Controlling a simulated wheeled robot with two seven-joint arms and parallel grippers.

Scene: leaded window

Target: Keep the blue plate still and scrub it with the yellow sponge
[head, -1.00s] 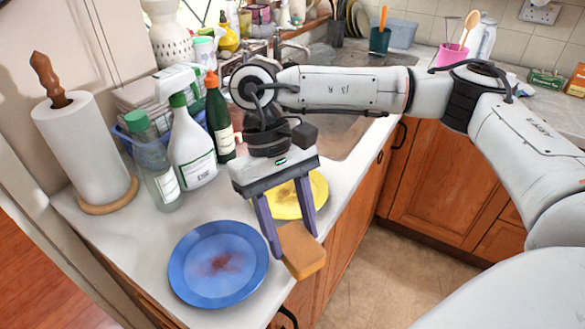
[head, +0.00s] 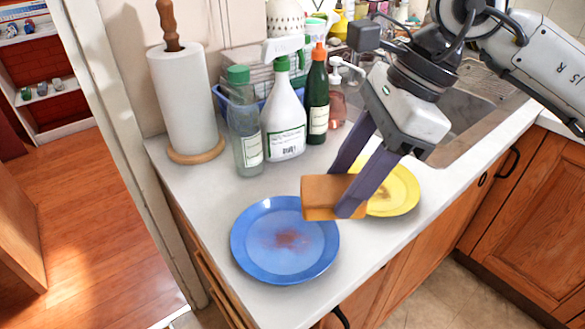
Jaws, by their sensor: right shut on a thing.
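The blue plate (head: 285,262) lies flat on the white counter near its front corner, with a reddish-brown stain in its middle. My right gripper (head: 348,206) is shut on the yellow sponge (head: 318,194), which looks orange-brown. The sponge is held at the plate's upper right edge in the picture, apparently above the counter; I cannot tell its exact height. A yellow plate (head: 398,190) with a brownish stain lies behind the gripper, partly hidden by it. My left gripper is not in view.
A paper towel roll (head: 186,100), a clear bottle (head: 245,130), a white spray bottle (head: 284,120) and a dark green bottle (head: 317,105) stand behind the plates. The sink (head: 465,110) is at the right. Bare counter (head: 205,190) lies left of the blue plate.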

